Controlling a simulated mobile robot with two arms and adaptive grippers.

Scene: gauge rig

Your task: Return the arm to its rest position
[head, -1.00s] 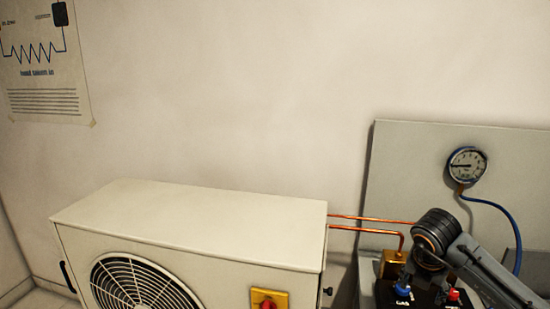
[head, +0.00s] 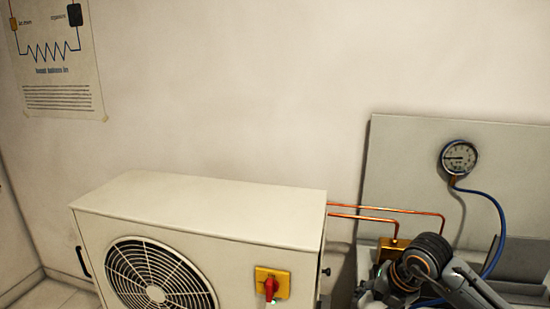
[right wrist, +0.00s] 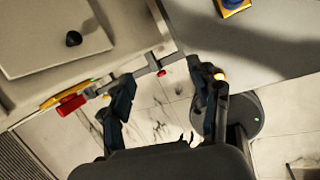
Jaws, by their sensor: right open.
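My right arm (head: 430,256) is in the lower right of the head view, in front of the bench and the brass block (head: 391,248). Its gripper is not clear there. In the right wrist view my right gripper (right wrist: 162,98) is open, its two dark fingers apart, with nothing between them but pale marbled floor behind. My left gripper is in neither view.
A cream fan unit (head: 200,208) with a red switch handle (head: 270,287) stands left of the arm. Copper pipes (head: 385,209) run to the brass block. A gauge (head: 459,158) with a blue hose (head: 501,215) is on the grey panel (head: 400,160).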

